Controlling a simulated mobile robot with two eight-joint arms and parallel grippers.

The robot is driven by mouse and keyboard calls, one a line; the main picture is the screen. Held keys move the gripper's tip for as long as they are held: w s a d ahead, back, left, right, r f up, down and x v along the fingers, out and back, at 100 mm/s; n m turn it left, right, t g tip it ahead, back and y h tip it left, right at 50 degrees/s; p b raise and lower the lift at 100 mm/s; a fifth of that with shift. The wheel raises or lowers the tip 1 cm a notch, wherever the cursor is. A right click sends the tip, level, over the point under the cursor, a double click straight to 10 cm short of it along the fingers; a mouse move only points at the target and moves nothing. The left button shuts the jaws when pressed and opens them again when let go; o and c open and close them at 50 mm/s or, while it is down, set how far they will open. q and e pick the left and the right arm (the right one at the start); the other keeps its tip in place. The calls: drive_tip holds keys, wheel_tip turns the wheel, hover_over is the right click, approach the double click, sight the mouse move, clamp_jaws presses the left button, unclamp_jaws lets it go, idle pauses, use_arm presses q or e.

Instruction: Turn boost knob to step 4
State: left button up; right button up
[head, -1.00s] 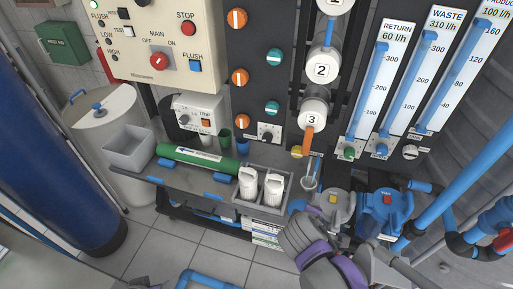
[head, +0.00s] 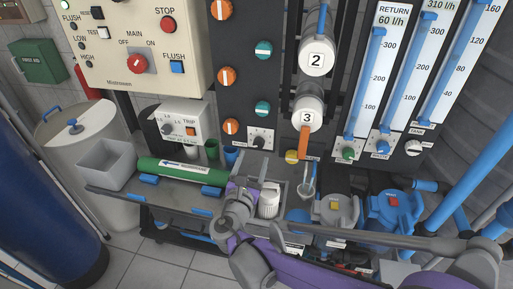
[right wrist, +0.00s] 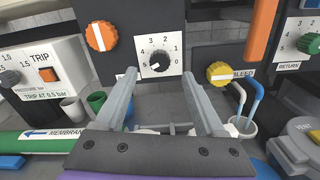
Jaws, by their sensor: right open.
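The boost knob appears to be the small black knob (right wrist: 159,59) on a white plate with a scale from 0 to 5. Its pale mark seems to point down-left, near the 5. In the head view the knob (head: 260,141) sits low on the dark panel. My right gripper (head: 254,172) is open, below and in front of the knob. In the right wrist view my right gripper's fingers (right wrist: 159,76) stand apart, on either side below the plate, with nothing between them. They look short of the knob. My left gripper is not in view.
An orange knob (right wrist: 101,36) is left of the plate; a yellow bleed knob (right wrist: 219,74) is right. Below are a cup with tubes (right wrist: 243,127), a green membrane tube (head: 183,169) and a white filter cartridge (head: 269,201). An orange handle (head: 304,143) hangs to the right.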

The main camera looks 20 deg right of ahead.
sight(258, 145)
drive_tip(key=x, duration=0.6)
drive_tip(key=shift+w+d, duration=0.25)
clamp_jaws()
